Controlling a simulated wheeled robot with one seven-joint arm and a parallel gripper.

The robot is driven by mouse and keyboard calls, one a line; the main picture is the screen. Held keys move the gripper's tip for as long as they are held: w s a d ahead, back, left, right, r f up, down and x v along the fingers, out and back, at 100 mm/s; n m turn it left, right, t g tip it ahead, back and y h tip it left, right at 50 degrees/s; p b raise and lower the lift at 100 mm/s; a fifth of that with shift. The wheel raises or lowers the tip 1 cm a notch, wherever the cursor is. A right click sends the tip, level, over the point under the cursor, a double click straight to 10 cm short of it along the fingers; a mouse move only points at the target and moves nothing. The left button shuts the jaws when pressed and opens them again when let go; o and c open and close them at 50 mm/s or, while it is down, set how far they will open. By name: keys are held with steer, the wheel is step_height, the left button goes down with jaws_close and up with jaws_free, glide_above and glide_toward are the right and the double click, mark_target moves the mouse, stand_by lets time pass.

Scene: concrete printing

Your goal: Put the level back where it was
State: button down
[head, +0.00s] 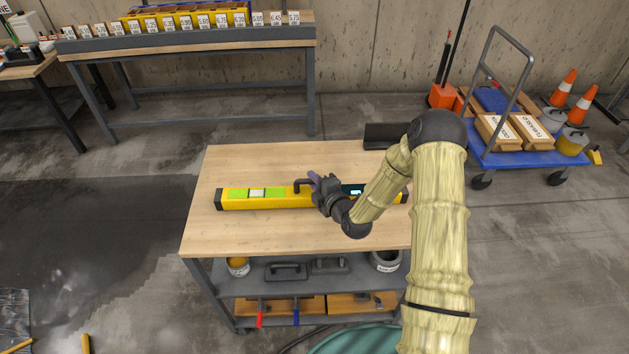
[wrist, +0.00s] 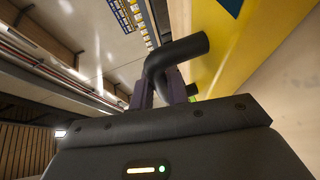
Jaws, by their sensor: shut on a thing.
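The level (head: 235,203) is a long yellow bar with a black end cap, bright green panels and a small lit display (head: 355,190). It spans the wooden worktable, roughly level from left to right. I cannot tell whether it touches the tabletop. My gripper (head: 313,182) is at the middle of the level, its purple fingers shut on the black bent handle. In the wrist view the handle (wrist: 180,50) passes between the fingers (wrist: 161,92), with the yellow body (wrist: 245,45) beside it. My wrist and forearm hide part of the level's right half.
The worktable (head: 270,165) has free room around the level. A dark open holder (head: 384,136) is at its back right edge. Tubs and tools fill the shelf below. A bench with a row of numbered cards (head: 190,30) stands behind; a blue cart (head: 510,155) stands at right.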

steer(key=c, duration=1.8)
jaws_free()
steer(key=shift+f, duration=0.15)
steer(key=o, duration=0.4)
steer(key=shift+o, duration=0.2)
steer(key=shift+r, duration=0.3)
steer(key=b+v, duration=0.3)
steer(key=v, duration=0.9)
